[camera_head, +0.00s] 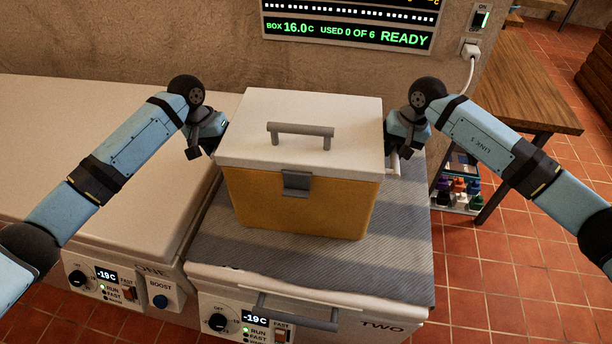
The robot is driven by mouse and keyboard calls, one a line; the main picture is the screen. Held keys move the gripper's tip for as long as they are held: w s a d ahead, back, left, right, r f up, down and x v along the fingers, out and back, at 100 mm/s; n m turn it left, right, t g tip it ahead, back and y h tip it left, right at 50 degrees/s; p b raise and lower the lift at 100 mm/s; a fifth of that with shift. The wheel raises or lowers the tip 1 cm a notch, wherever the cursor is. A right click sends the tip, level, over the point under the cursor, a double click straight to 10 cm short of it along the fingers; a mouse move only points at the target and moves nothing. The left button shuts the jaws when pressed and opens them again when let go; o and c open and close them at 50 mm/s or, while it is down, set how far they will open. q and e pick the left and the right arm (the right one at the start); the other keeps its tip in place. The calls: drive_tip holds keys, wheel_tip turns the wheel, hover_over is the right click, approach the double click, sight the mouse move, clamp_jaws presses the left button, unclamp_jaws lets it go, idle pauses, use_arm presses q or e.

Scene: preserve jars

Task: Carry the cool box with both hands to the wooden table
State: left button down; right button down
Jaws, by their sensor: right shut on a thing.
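The cool box (290,205) has an orange-yellow body, a white lid with a grey handle, and a grey front latch. It stands upright on a grey striped mat on the freezer marked TWO. My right gripper (394,162) is at the box's right side, shut on its pale side handle. My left gripper (213,150) is at the box's left side, close to the lid edge. Its fingertips are mostly hidden, so I cannot tell whether it holds the left handle. The wooden table (525,85) is at the right, beyond the freezer.
The striped mat (400,260) covers freezer TWO's top. Freezer ONE (70,130) stands to the left. A wall display (345,35) reads READY. A rack with coloured items (460,190) stands below the table. Tiled floor (510,260) is clear at the right.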

idle(0.3)
